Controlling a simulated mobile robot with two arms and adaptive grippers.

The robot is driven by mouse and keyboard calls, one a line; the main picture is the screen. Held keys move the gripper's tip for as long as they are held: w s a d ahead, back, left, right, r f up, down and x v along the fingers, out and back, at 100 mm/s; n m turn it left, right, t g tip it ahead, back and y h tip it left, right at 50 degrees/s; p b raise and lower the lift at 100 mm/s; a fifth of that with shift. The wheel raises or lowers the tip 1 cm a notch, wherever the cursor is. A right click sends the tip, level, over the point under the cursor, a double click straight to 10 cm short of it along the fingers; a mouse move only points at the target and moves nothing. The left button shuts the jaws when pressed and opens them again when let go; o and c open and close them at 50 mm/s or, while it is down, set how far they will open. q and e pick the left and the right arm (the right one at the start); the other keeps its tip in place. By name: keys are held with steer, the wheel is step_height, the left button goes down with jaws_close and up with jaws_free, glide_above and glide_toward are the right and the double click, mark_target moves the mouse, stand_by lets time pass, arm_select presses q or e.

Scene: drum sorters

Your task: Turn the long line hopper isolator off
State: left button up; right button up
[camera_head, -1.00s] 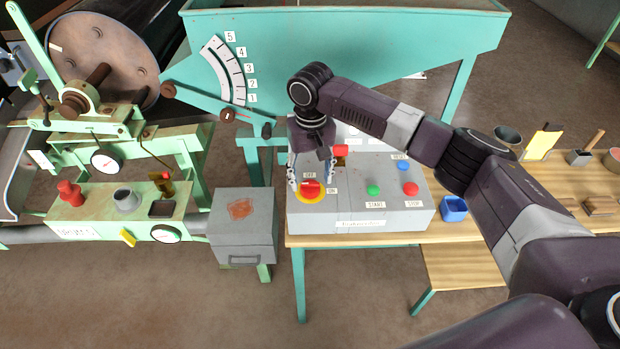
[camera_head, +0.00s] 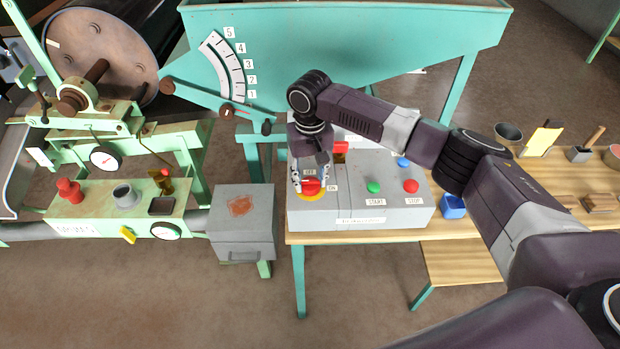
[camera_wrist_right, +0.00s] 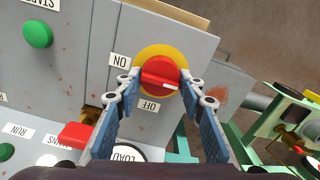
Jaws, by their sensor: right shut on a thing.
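The isolator is a red knob (camera_wrist_right: 160,74) on a round yellow plate (camera_wrist_right: 151,53), on the grey control box. ON and OFF labels stand beside the plate in the right wrist view, with a small white mark on the knob's edge near OFF. Which label the knob points to I cannot tell. My right gripper (camera_wrist_right: 160,82) is shut on the knob, one fingertip at each end of it. In the head view the red knob (camera_head: 311,188) shows between the fingers of my right gripper (camera_head: 311,190). My left gripper is not in view.
The grey box (camera_head: 330,212) also carries a green START button (camera_head: 374,188), a red STOP button (camera_head: 411,186) and a blue button (camera_head: 403,162). Another red switch (camera_head: 340,147) is close behind my gripper. A blue cup (camera_head: 453,207) stands right of the box.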

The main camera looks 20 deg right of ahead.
steer(key=shift+r+n+p, duration=0.15)
steer(key=shift+n+p, duration=0.25)
steer(key=shift+p, duration=0.1)
steer(key=shift+r+n+p, duration=0.1)
steer(key=shift+n+p, duration=1.5)
steer(key=shift+n, duration=0.2)
steer(key=n+p, duration=0.1)
steer(key=n, duration=0.1)
steer(key=shift+n, duration=0.4)
steer(key=n+p, duration=0.1)
steer(key=n, duration=0.3)
steer(key=shift+n+p, duration=0.3)
steer(key=shift+p, duration=0.1)
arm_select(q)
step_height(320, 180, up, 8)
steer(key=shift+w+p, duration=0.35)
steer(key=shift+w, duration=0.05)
arm_select(e)
steer(key=n, duration=0.5)
steer(key=shift+n, duration=0.3)
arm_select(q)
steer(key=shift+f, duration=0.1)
arm_select(e)
steer(key=o, duration=1.2)
steer(key=shift+c, duration=0.2)
